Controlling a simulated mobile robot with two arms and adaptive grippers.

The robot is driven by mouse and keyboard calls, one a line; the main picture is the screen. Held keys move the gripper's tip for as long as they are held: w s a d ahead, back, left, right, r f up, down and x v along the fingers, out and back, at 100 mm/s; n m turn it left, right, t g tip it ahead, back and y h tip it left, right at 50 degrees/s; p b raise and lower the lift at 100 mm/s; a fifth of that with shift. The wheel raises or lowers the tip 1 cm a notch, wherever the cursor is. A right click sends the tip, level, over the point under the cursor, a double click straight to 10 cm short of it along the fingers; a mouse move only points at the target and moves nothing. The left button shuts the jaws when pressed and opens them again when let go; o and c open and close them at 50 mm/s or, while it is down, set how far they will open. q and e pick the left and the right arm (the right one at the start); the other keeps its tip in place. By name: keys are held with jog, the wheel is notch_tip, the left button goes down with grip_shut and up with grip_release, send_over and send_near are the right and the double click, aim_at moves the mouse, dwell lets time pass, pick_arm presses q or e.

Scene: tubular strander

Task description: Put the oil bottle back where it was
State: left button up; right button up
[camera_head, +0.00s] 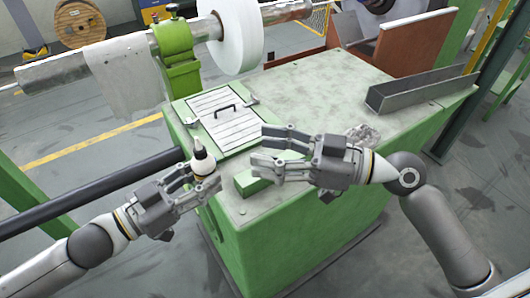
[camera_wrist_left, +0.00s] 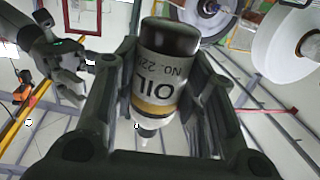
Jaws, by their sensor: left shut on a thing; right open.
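The oil bottle (camera_head: 203,163) is white with a dark nozzle pointing up in the head view. My left gripper (camera_head: 207,180) is shut on it, at the near left edge of the green cabinet top. In the left wrist view, the bottle (camera_wrist_left: 165,75) sits between the fingers (camera_wrist_left: 160,95), with its OIL label, yellow band and dark base showing. Whether its base touches anything is hidden. My right gripper (camera_head: 268,152) is open and empty above the cabinet top, just right of the bottle. It also shows in the left wrist view (camera_wrist_left: 70,75).
The green cabinet (camera_head: 310,90) carries a slatted panel with a black handle (camera_head: 222,112), a small green block (camera_head: 248,183), a crumpled grey heap (camera_head: 363,135) and a long metal channel (camera_head: 420,90). A dark bar (camera_head: 95,190) runs left of the cabinet. The cabinet's back middle is clear.

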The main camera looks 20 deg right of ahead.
aim_at(201, 146)
pick_arm(q)
jog(key=shift+d, duration=0.1)
pick_arm(e)
jog(key=shift+n, duration=0.3)
jog(key=x, duration=0.4)
jog(key=s+x, duration=0.1)
jog(key=x, duration=0.3)
jog(key=s+a+r+x, duration=0.1)
jog(key=x, duration=0.3)
jog(key=shift+w+a, duration=0.2)
jog(key=shift+a, duration=0.1)
jog(key=c, duration=1.1)
pick_arm(q)
jog(key=o, duration=1.2)
pick_arm(e)
grip_shut()
